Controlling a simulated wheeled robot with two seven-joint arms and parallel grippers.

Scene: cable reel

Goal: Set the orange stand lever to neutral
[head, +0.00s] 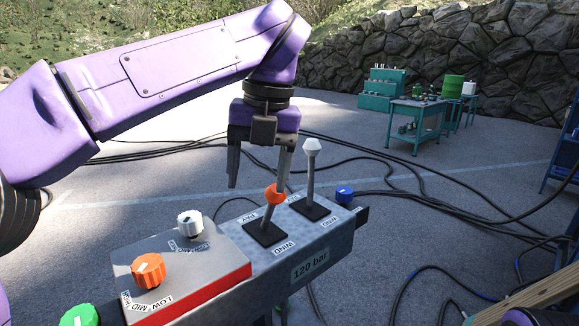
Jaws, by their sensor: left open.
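The orange stand lever has a faceted orange knob (275,194) on a thin metal rod rising from a black square plate (257,234). The rod leans a little to the right in the picture. Labels lie on two sides of the plate; the near one reads WIND and the far one seems to read PAY. My left gripper (258,182) points down over the grey control panel (340,240) with its fingers apart. Its right finger comes down at the orange knob and overlaps it in the picture; I cannot tell whether they touch. My right gripper is not in view.
A white-knobbed lever (312,146) stands close to the right. A blue knob (344,194) is beyond it. An orange dial (148,270), a white dial (190,223) and a green knob (80,316) sit to the left. Black cables (440,205) cross the ground. Teal workbenches (415,118) stand far back.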

